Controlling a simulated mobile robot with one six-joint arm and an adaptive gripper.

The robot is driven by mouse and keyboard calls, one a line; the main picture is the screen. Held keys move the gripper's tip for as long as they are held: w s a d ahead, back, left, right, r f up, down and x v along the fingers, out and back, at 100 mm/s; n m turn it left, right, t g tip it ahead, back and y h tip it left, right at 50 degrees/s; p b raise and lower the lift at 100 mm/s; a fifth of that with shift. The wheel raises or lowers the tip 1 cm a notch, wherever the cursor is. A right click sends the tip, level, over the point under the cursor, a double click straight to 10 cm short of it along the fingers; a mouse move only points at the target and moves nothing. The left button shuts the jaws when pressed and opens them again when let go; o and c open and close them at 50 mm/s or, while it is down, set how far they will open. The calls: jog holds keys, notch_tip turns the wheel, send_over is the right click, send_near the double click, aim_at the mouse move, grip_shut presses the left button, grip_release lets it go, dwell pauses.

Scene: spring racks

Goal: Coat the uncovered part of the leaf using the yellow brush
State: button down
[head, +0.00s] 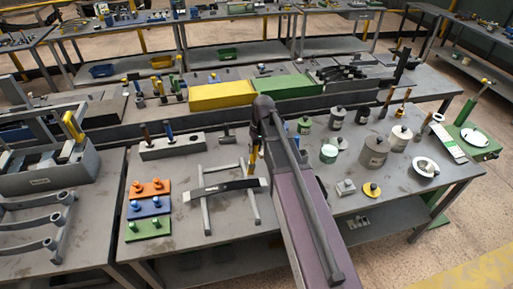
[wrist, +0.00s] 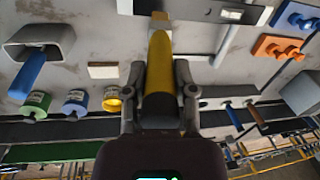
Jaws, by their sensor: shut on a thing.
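My gripper (head: 258,142) is shut on the yellow brush (head: 252,161), and its fingers (wrist: 159,95) hold the handle in the wrist view. The yellow brush (wrist: 160,60) points down, its bristles close to the leaf's edge; I cannot tell if they touch. The leaf (head: 225,189) is a long bar lying across two grey stands on the bench. Most of it looks dark, with a paler stretch near its left end in the head view. In the wrist view the leaf (wrist: 205,13) runs along the top edge, partly hidden by the brush.
A grey holder (head: 172,149) with two other brushes stands behind the leaf. Orange, blue and green blocks (head: 150,207) lie to its left. Several cans (head: 374,152) and a white-lined bowl (head: 425,167) stand to the right, beyond my arm. The bench front below the leaf is clear.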

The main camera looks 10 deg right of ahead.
aim_at(254, 162)
jog(key=shift+a+f+b, duration=0.15)
jog(key=shift+f+b, duration=0.7)
jog(key=shift+f, duration=0.15)
jog(key=shift+a+f+b, duration=0.15)
jog(key=shift+f+b, duration=0.65)
jog(key=shift+f, duration=0.2)
jog(key=shift+a+f+b, duration=0.15)
jog(key=shift+f+b, duration=0.75)
jog(key=shift+b, duration=0.05)
jog(key=shift+d+f, duration=0.1)
jog(key=shift+d, duration=1.15)
jog(key=shift+a, duration=0.1)
jog(key=shift+a, duration=1.15)
jog(key=shift+d, duration=0.15)
